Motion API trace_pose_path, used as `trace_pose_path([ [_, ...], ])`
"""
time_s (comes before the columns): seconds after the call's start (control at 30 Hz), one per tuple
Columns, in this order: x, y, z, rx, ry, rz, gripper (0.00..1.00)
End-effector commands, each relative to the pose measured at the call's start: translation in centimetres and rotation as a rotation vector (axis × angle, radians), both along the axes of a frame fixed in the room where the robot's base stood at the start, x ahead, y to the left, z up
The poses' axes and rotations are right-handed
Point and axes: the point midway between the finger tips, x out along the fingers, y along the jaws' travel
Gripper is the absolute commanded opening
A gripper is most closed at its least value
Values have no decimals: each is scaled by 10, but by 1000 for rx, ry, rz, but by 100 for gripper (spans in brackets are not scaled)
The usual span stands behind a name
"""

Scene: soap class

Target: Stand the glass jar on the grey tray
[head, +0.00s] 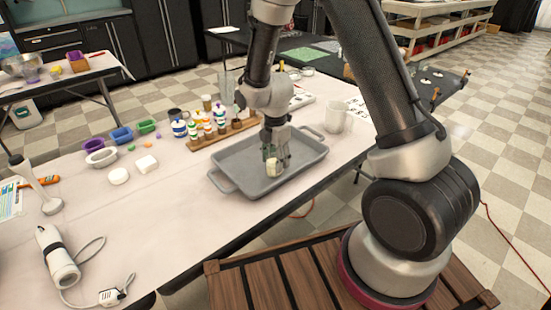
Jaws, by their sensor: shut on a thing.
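The grey tray (232,164) lies on the table with a handle at each end. My gripper (276,168) points down over the middle of the tray. It is shut on a small pale jar (273,169), which is partly hidden by the fingers. The jar looks upright and low, close to the tray floor. I cannot tell whether its base touches the tray.
A wooden rack of small bottles (214,127) stands just behind the tray. A white mug (335,117) is at the tray's right. White round pieces (118,176) and coloured moulds (121,135) lie to the left. The front left tabletop is mostly clear around a corded white device (58,260).

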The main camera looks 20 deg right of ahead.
Motion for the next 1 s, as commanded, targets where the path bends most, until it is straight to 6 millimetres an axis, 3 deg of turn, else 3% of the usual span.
trace_pose_path([
  [0.17,0,0,-3,0,0,0,21],
  [0.2,0,0,-2,0,0,0,59],
  [0.3,0,0,-2,0,0,0,74],
  [0.67,0,0,1,0,-1,0,74],
  [0.77,1,0,13,2,-4,0,74],
  [1.0,1,0,66,2,-5,0,74],
])
